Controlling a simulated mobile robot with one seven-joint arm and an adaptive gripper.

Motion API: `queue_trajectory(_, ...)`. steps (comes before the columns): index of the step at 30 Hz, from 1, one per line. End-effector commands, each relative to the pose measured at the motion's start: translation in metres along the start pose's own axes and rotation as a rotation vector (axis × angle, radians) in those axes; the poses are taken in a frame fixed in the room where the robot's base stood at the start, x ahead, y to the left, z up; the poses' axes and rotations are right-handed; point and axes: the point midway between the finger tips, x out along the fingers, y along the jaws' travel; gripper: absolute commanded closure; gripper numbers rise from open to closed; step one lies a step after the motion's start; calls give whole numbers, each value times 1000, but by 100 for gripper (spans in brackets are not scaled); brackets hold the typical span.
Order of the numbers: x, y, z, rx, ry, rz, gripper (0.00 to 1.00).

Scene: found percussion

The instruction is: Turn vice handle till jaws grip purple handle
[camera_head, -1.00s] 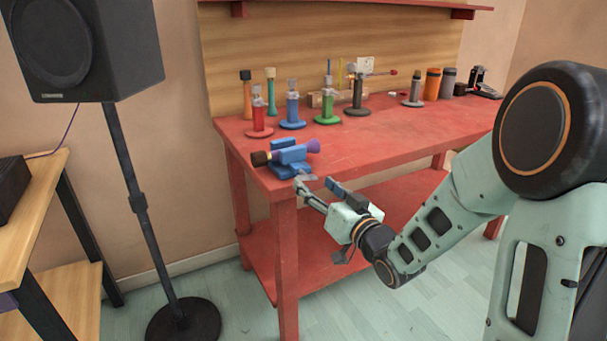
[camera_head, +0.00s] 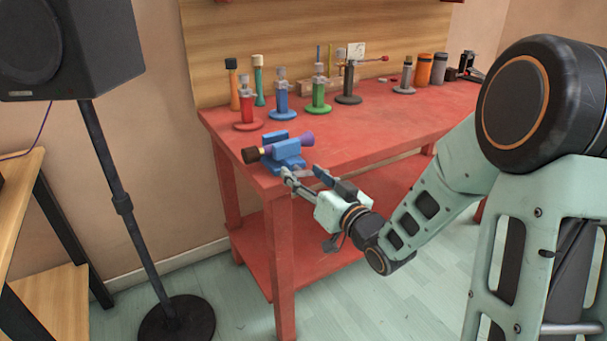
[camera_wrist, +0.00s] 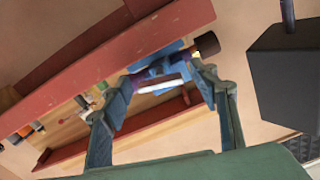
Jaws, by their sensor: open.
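The blue vice (camera_head: 289,161) stands on the near left corner of the red bench. The purple handle (camera_head: 296,141) lies across it between the jaws, its dark end (camera_head: 251,155) out to the left. Whether the jaws touch it is unclear. My gripper (camera_head: 302,174) is open at the bench edge, just in front of the vice. In the wrist view, a pale bar that looks like the vice handle (camera_wrist: 160,87) lies crosswise between my open fingers (camera_wrist: 165,82). I cannot see contact with either finger. The dark end (camera_wrist: 207,44) shows beyond the right finger.
The red bench (camera_head: 370,132) has free room right of the vice. Behind stand red (camera_head: 248,108), blue (camera_head: 281,103) and green (camera_head: 319,95) clamp-like stands on round bases, plus several cylinders. A black speaker (camera_head: 68,48) on a stand is at left.

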Motion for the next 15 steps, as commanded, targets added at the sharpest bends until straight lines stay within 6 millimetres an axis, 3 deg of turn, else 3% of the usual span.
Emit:
queue_trajectory(3, 0, 0, 0, 0, 0, 0, 47)
queue_trajectory(15, 0, 0, 0, 0, 0, 0, 87)
